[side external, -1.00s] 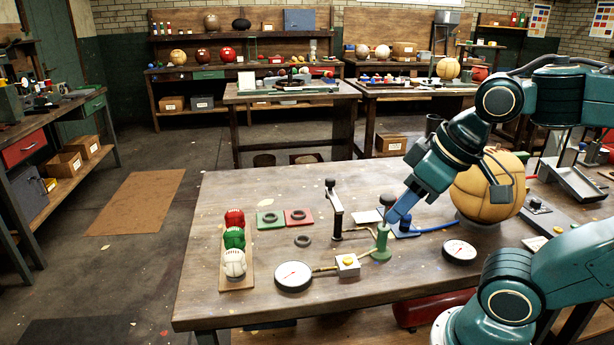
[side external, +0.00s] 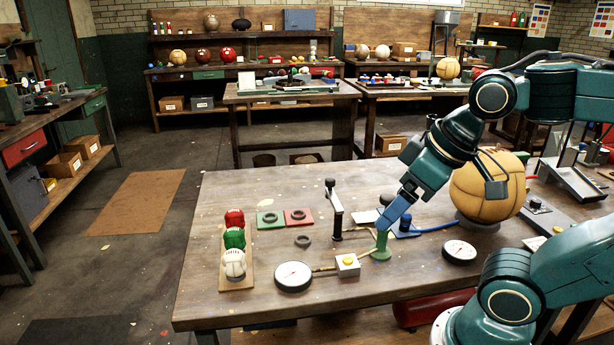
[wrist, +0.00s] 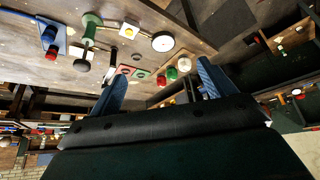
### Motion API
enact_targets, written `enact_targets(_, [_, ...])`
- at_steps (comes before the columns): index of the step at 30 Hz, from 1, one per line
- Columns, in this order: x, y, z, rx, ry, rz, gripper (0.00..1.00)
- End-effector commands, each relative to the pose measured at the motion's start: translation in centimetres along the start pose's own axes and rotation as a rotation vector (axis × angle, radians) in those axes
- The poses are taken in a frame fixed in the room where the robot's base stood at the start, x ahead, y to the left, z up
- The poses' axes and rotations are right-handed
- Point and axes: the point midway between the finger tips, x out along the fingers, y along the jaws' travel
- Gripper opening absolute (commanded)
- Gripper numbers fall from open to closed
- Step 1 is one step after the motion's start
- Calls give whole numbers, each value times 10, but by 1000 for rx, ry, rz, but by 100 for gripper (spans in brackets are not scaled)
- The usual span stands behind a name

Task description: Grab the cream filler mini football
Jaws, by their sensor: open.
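The cream mini football (side external: 235,263) sits at the near end of a small wooden board (side external: 237,287) on the left of the bench. It also shows in the wrist view (wrist: 184,65). A green ball (side external: 234,238) and a red ball (side external: 234,218) stand behind it in a row. My gripper (side external: 384,226) is over the bench, well right of the cream ball, with blue fingers pointing down-left. In the side view it overlaps the green post, hiding its top. In the wrist view my gripper (wrist: 161,70) has its fingers wide apart with nothing between them.
The green post (side external: 381,247), a yellow-buttoned box (side external: 347,265), a gauge (side external: 293,276) and a black lever post (side external: 334,210) stand between my gripper and the balls. A large tan ball (side external: 490,188) sits on the right. The bench's front-left corner is clear.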

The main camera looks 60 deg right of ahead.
Motion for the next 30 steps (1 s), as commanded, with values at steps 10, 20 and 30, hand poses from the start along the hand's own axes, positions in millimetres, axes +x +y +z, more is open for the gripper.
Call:
enact_targets(10, [19,-8,-50,-250,-37,-52,82])
enact_targets(20, [59,-15,-108,-554,-57,-138,82])
enact_targets(30, [117,-19,-157,-848,-45,-246,82])
